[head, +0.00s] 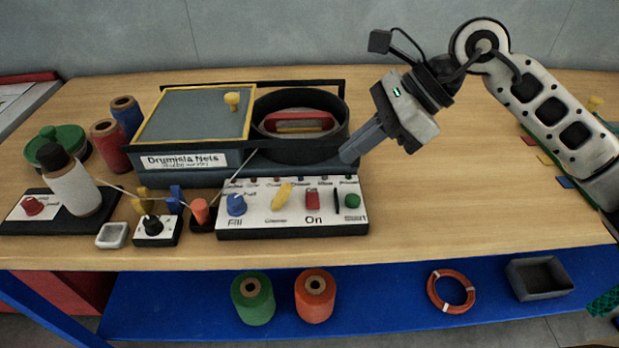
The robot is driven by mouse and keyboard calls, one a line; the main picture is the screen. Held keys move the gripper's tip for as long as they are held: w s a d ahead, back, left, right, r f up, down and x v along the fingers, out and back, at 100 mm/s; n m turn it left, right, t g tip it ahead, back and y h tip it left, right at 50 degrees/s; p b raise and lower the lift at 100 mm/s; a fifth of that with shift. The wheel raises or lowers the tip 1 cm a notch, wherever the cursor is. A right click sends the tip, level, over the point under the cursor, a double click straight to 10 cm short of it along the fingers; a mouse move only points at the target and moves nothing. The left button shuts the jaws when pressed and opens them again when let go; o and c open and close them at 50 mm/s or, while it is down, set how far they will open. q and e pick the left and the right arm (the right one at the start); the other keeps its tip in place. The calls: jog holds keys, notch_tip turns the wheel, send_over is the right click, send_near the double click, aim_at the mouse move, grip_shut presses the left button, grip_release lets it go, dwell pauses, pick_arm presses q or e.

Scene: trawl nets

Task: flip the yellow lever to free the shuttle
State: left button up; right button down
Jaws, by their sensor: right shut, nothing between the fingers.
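A yellow lever (282,195) stands tilted on the white control panel (291,221), between a blue knob (236,205) and a red switch (312,200). A red shuttle-like piece (300,121) lies inside the round black drum (341,129) of the net machine. My right gripper (347,157) is shut and empty. It hangs just right of the drum, above and to the right of the panel, apart from the lever. My left gripper is not in view.
The machine's grey lid (195,115) has a yellow knob. Spools (110,133), a white bottle-like cone (72,186) and a small switch box (154,230) crowd the left. Bare tabletop (450,200) lies to the right. A blue lower shelf (395,305) holds spools, an orange coil and a tray.

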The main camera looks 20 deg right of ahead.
aim_at(309, 200)
jog(key=p+x, duration=0.1)
jog(key=x, duration=0.8)
jog(key=shift+a, duration=0.2)
jog(key=shift+w+a+f, duration=0.1)
jog(key=shift+a+f, duration=0.15)
jog(key=shift+f, duration=0.15)
pick_arm(q)
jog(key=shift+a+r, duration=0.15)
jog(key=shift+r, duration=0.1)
jog(key=shift+p, duration=0.3)
